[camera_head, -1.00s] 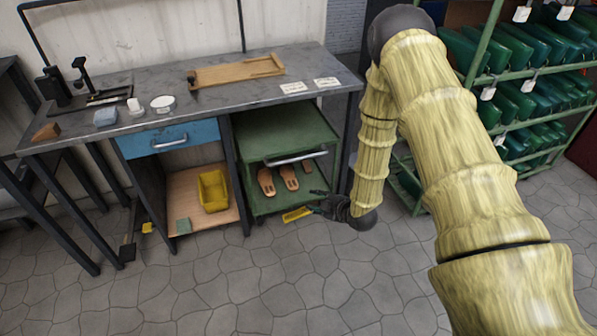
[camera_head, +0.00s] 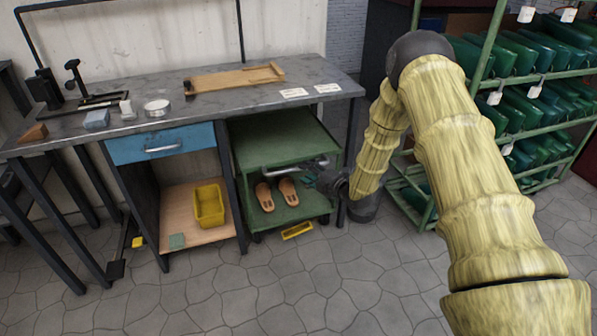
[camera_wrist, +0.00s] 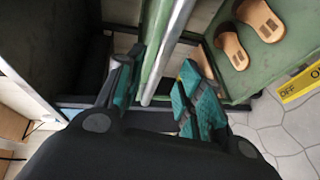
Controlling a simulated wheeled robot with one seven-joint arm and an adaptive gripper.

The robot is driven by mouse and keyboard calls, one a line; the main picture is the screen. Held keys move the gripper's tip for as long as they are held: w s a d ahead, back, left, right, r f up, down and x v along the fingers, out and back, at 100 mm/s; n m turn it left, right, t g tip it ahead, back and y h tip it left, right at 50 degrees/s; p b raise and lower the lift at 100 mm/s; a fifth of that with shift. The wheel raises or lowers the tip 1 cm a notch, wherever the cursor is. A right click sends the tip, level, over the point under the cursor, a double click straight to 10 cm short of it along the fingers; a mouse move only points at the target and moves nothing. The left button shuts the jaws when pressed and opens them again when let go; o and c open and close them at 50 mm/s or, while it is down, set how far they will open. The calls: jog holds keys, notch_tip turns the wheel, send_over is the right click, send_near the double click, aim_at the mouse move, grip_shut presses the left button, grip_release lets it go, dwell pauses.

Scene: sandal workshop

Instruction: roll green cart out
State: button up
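The green cart (camera_head: 285,143) stands under the right part of the workbench, with a flat upper top and a lower shelf. Its silver bar handle (camera_head: 283,164) runs across the front, just below the top. A pair of tan sandals (camera_head: 277,194) lies on the lower shelf. My gripper (camera_head: 318,182) is at the right end of the handle. In the wrist view, the handle (camera_wrist: 168,50) passes between the spread teal fingertips of my gripper (camera_wrist: 160,88), with gaps visible beside the bar. Whether a finger touches it I cannot tell.
The workbench (camera_head: 235,101) has a blue drawer (camera_head: 160,146) and a yellow bin (camera_head: 209,205) left of the cart. A green rack (camera_head: 478,90) stands right. The floor in front (camera_head: 270,285) is clear.

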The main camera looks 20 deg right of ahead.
jog(key=shift+b+x, duration=0.45)
jog(key=shift+x, duration=2.2)
grip_shut()
